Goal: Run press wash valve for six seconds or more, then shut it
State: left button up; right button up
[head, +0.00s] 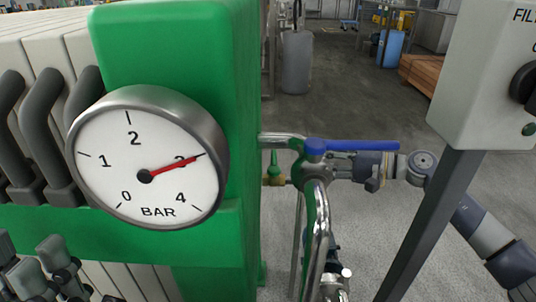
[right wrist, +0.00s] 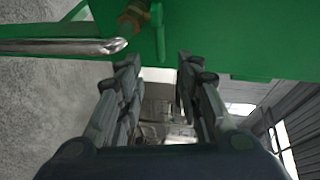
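The valve with a long blue lever (head: 352,145) sits on a shiny pipe beside the green press frame (head: 185,50). The lever lies roughly level and points right; no flow can be seen. My right gripper (head: 336,164) comes in from the right, just below and behind the lever. In the right wrist view its fingers (right wrist: 157,78) stand apart with nothing between them. The blue lever does not show there, so contact cannot be told.
A gauge (head: 147,157) on the press reads about 3 bar. A small brass valve with a green handle (head: 273,167) sits left of the blue one. A grey control box (head: 480,75) on a dark post stands at right. Open floor lies behind.

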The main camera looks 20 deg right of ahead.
aim_at(274, 159)
jog(key=x, duration=1)
jog(key=shift+a+b, duration=0.25)
jog(key=shift+b, duration=0.05)
jog(key=shift+w, duration=0.15)
grip_shut()
